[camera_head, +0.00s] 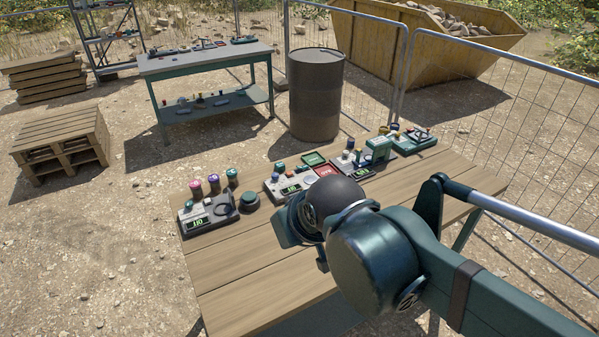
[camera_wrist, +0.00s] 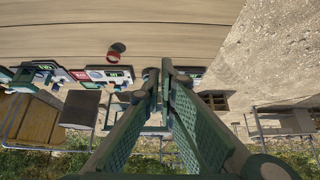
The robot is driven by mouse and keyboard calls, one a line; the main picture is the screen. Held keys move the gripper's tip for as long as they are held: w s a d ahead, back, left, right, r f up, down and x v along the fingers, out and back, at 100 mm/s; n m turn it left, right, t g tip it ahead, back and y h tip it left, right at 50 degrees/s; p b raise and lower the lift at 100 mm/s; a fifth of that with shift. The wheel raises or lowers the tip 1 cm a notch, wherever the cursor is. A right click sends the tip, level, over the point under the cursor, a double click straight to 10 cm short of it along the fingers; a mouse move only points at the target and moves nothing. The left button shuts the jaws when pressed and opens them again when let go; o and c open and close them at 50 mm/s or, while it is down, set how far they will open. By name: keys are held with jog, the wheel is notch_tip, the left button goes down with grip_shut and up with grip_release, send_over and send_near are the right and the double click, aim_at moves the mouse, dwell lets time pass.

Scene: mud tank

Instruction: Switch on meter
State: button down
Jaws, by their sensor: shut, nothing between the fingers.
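Several grey instrument units with small lit green displays stand along the back of the wooden table; I cannot tell which is the meter. One unit (camera_head: 208,212) is at the left end, a second (camera_head: 290,186) is in the middle, partly behind my arm, and others are farther right. In the wrist view, one unit (camera_wrist: 110,74) lies left of my fingertips. Another (camera_wrist: 195,72) is partly hidden behind them. My gripper (camera_wrist: 163,78) is shut and empty, its tips pointing toward the row of units. The head view mostly hides it behind my arm.
A dark round knob (camera_head: 249,200) and several coloured-cap jars (camera_head: 214,184) stand by the left unit. A barrel (camera_head: 316,95) stands behind the table (camera_head: 240,290). The table's front left is clear.

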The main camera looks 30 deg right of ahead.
jog(key=w+d+r+m+y, duration=0.1)
jog(key=w+d, duration=0.5)
jog(key=w, duration=0.7)
jog(key=w+d+y, duration=0.1)
jog(key=w+d, duration=0.5)
jog(key=w, duration=0.7)
jog(key=w+d+f, duration=0.4)
jog(key=w+d, duration=0.1)
jog(key=d, duration=0.3)
jog(key=w+d+f+t+y+b, duration=0.1)
jog(key=w+d+f, duration=0.3)
jog(key=d, duration=0.5)
jog(key=w+d+f+m+t+y, duration=0.1)
jog(key=w+d+f, duration=0.4)
jog(key=w+d, duration=0.2)
jog(key=shift+w+d, duration=0.2)
jog(key=shift+d, duration=1.05)
jog(key=shift+f, duration=0.1)
jog(key=shift+w, duration=0.1)
